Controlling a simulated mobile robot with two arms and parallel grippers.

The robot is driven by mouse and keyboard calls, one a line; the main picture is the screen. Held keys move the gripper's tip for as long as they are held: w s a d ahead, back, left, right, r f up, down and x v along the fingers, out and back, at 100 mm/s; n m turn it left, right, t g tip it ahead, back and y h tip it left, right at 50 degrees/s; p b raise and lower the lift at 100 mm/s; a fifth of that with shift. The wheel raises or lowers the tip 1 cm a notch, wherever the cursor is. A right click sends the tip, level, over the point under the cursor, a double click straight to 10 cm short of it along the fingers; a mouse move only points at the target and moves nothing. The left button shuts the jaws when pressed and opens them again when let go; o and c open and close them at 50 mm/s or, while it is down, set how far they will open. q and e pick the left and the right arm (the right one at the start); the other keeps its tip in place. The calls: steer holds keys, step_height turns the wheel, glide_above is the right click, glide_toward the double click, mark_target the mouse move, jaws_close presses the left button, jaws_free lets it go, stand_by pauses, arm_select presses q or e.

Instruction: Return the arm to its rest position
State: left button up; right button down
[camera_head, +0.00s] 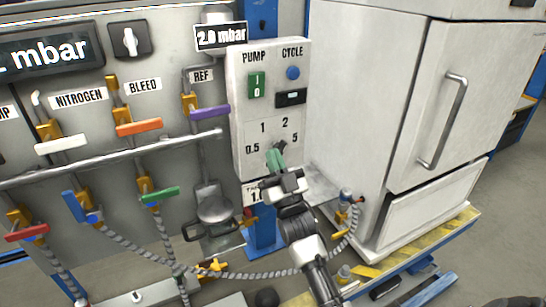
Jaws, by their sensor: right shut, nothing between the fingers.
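My right gripper (274,159) is shut and empty, its green fingertips close together in front of the lower part of the pump panel (240,125). The fingertips are at the dark selector knob (281,147), which sits among the marks 0.5, 1, 2 and 5. The gripper partly hides the knob, and I cannot tell whether they touch. My right arm (310,255) comes up from the bottom of the view. My left gripper is not in view.
Left is a grey panel with several coloured valve handles, including a purple one (210,111) and a green one (160,194). A grey braided hose (255,274) runs low behind my arm. A white cabinet (365,100) stands right, beside a small shelf. Open floor lies far right.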

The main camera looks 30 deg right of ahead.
step_height(320, 180, down, 22)
steer(key=w+a+g+y, duration=0.1)
steer(key=a+g, duration=0.2)
steer(key=g, duration=0.4)
steer(key=s+a+f+n+g, duration=0.1)
steer(key=s+f+g, duration=0.25)
steer(key=f, duration=0.55)
steer(key=s+a+f+g, duration=0.15)
steer(key=s+f, duration=0.25)
steer(key=f, duration=0.5)
steer(key=s+f+g, duration=0.4)
steer(key=s+f, duration=0.4)
steer(key=f, duration=0.2)
steer(key=s+f+g, duration=0.3)
steer(key=s+f, duration=0.2)
steer(key=s, duration=0.6)
steer(key=s+f+n+g, duration=0.1)
steer(key=s+f+g, duration=0.2)
steer(key=s, duration=0.8)
steer(key=s+f+n+g, duration=0.1)
steer(key=s+f+g, duration=0.2)
steer(key=s+f, duration=0.4)
steer(key=s, duration=0.4)
steer(key=shift+s+d+f+g, duration=0.25)
steer(key=shift+s+f+g, duration=0.05)
steer(key=shift+f+g, duration=0.1)
